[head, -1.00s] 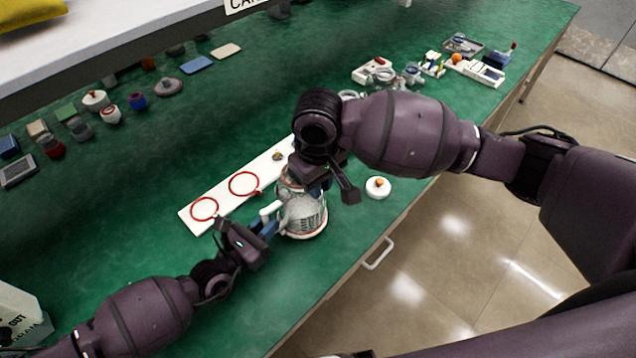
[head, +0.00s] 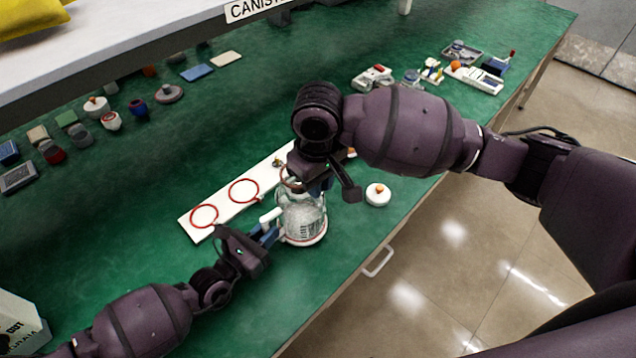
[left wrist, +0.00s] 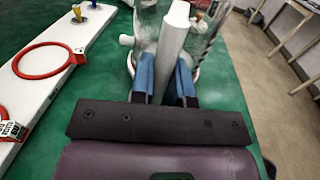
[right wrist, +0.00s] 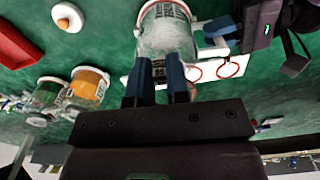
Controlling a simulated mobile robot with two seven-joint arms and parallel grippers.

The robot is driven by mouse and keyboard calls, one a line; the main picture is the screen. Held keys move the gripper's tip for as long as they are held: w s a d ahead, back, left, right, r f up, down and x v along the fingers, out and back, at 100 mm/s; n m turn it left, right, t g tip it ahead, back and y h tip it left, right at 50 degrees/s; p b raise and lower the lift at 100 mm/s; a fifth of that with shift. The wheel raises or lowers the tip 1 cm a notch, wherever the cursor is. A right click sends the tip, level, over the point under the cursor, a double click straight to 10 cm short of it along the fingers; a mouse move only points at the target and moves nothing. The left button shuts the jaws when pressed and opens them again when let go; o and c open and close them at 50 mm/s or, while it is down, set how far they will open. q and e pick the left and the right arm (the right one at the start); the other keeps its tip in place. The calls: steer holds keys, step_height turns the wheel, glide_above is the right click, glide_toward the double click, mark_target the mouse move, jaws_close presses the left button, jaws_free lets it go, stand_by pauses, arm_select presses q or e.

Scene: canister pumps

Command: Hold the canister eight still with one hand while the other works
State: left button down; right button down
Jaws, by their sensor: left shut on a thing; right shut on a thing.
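The canister (head: 303,222) is a clear glass jar with a printed label, standing upright near the bench's front edge. My left gripper (head: 272,232) is shut on its white handle (left wrist: 172,42), with one blue finger on each side in the left wrist view. My right gripper (head: 316,186) is over the canister's mouth. In the right wrist view its fingers (right wrist: 160,75) are shut on what looks like a thin red ring by the canister's rim. The gripper hides most of that ring, and I cannot tell how it sits.
A white board (head: 225,208) with red rings lies behind the canister. A white lid with an orange knob (head: 377,195) lies to its right. Several lids and small parts stand along the back, below a shelf (head: 120,45).

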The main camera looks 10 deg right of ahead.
steer(key=shift+r, duration=2.15)
arm_select(q)
steer(key=c, duration=1)
jaws_free()
steer(key=v, duration=1.2)
steer(key=shift+d, duration=0.1)
arm_select(e)
steer(key=shift+d, duration=0.1)
